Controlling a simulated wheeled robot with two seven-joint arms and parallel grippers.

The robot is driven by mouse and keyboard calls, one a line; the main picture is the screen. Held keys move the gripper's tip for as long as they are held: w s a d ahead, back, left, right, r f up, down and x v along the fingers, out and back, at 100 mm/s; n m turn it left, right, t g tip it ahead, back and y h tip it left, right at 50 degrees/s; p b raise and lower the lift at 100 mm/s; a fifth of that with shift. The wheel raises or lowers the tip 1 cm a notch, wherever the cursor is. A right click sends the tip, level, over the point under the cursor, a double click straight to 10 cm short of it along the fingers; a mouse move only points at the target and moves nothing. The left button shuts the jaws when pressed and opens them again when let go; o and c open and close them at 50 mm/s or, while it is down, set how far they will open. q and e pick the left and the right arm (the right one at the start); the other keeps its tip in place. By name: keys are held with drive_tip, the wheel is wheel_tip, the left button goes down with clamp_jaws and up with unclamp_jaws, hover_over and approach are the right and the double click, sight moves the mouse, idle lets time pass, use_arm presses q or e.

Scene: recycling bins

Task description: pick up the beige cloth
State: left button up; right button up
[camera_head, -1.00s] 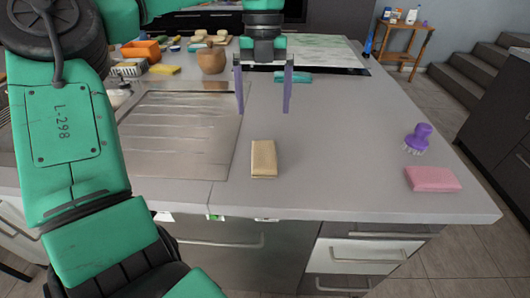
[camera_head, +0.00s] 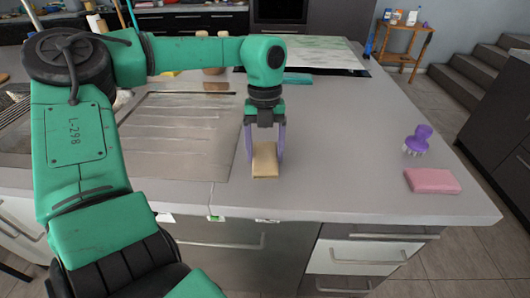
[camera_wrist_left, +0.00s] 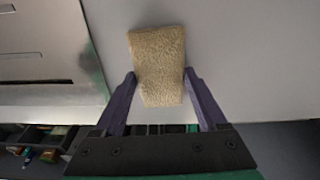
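The beige cloth (camera_head: 265,161) is a small block-like piece lying near the front of the grey counter. My left gripper (camera_head: 265,157) points down over it, with one purple finger on each side. In the left wrist view the cloth (camera_wrist_left: 158,62) sits between the two fingertips (camera_wrist_left: 160,76), which appear to touch its left and right edges. The gripper looks shut on the cloth. The cloth appears to rest on the counter still. My right gripper is not in view.
A pink block (camera_head: 432,181) and a purple brush (camera_head: 417,141) lie to the right on the counter (camera_head: 340,150). The metal drainboard (camera_head: 180,130) is to the left. The counter's front edge is close to the cloth. The counter between cloth and pink block is clear.

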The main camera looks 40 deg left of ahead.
sight(265, 153)
use_arm(q)
drive_tip(key=shift+c, duration=1)
drive_tip(key=shift+r, duration=0.15)
wheel_tip(265, 153, up, 20)
drive_tip(key=p, duration=0.1)
